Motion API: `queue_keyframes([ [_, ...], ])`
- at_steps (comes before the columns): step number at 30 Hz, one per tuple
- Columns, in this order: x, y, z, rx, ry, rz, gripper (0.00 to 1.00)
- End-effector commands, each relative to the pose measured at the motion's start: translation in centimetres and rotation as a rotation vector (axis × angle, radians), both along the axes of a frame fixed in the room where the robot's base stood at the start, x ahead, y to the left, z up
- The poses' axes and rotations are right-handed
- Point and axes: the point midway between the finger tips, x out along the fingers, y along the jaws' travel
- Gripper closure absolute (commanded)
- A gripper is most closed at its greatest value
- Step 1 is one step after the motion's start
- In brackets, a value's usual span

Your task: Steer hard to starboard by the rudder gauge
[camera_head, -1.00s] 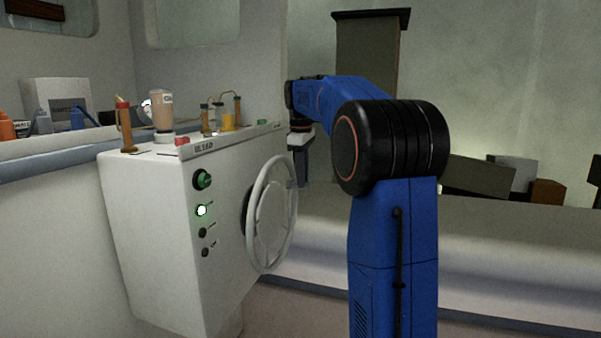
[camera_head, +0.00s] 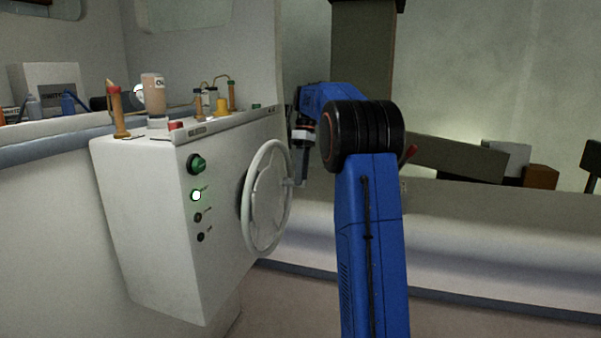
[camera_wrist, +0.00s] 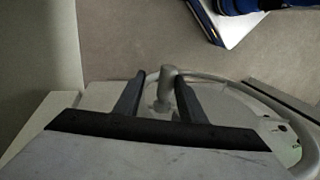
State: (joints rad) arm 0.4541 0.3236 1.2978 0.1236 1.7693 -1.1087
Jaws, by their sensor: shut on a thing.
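The pale steering wheel (camera_head: 269,195) is mounted on the right face of the white console (camera_head: 150,215). My gripper (camera_head: 294,182) is at the wheel's right edge. In the wrist view my gripper (camera_wrist: 161,80) has its two dark fingers on either side of a grey upright knob (camera_wrist: 167,88) at the wheel rim (camera_wrist: 225,82), and it is shut on that knob. The wheel's face lies partly below the fingers and is partly hidden by my gripper's body. I cannot make out a rudder gauge or its pointer in either view.
A long pale bench (camera_head: 480,235) runs behind my arm. Floor is clear below the wheel.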

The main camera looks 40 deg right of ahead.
Motion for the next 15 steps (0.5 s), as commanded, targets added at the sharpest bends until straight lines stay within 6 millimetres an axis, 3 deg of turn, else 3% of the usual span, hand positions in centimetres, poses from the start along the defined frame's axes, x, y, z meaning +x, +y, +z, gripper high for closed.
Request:
queue_keyframes([
  [1, 0.29, -0.66, -0.96, -0.003, 0.006, -0.005, 1.00],
  [13, 0.26, -0.61, -1.12, 0.002, 0.012, -0.005, 1.00],
  [14, 0.25, -0.61, -1.11, 0.002, 0.012, -0.005, 0.62],
  [15, 0.26, -0.59, -1.12, 0.002, 0.012, -0.005, 0.62],
])
